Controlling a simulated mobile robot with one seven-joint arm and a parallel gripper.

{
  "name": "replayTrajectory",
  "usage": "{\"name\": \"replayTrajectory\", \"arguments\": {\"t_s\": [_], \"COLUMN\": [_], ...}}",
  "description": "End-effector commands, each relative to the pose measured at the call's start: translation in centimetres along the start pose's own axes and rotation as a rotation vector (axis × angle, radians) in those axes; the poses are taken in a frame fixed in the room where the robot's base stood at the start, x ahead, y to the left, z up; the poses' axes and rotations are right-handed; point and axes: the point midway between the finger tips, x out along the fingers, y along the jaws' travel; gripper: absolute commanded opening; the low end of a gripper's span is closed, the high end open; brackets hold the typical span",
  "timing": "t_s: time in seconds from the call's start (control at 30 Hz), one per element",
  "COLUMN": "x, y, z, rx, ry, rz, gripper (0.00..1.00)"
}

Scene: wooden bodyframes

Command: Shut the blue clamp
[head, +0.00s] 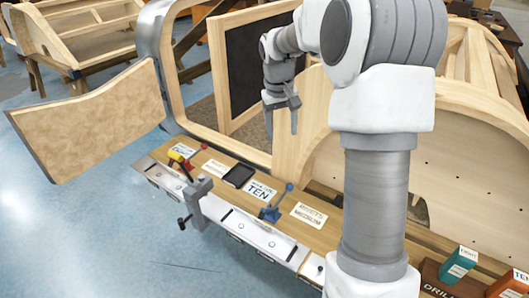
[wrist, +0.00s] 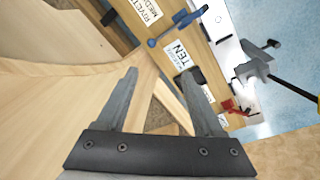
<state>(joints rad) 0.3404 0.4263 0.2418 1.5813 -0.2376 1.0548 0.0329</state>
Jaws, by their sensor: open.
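The blue clamp (head: 272,212) is mounted on the wooden board near the front edge of the bench. Its lever stands up at a slant, with a round knob at the end. It also shows at the top of the wrist view (wrist: 178,24), with the knob toward the left. My gripper (head: 282,118) is open and empty, above and behind the clamp and apart from it, near the wooden frame. In the wrist view the two fingers (wrist: 162,85) are spread, with nothing between them but the wooden frame beyond.
A black tray-like item (head: 238,176) and labels lie on the board. A wooden frame (head: 300,125) rises behind. Teal (head: 459,265) and orange boxes stand at right.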

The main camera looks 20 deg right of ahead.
Motion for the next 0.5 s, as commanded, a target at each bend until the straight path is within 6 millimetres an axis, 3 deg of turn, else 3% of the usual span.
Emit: {"name": "replayTrajectory", "arguments": {"t_s": [0.03, 0.2, 0.3, 0.5], "x": [2.3, 7.4, 9.5, 11.5], "y": [0.6, 2.3, 3.0, 3.5], "z": [-1.0, -3.1, -3.8, -4.2], "rx": [0.009, 0.034, 0.046, 0.056], "ry": [-0.022, -0.068, -0.085, -0.098], "rz": [-0.01, -0.034, -0.044, -0.053], "gripper": [0.69, 0.69, 0.69, 0.69]}}
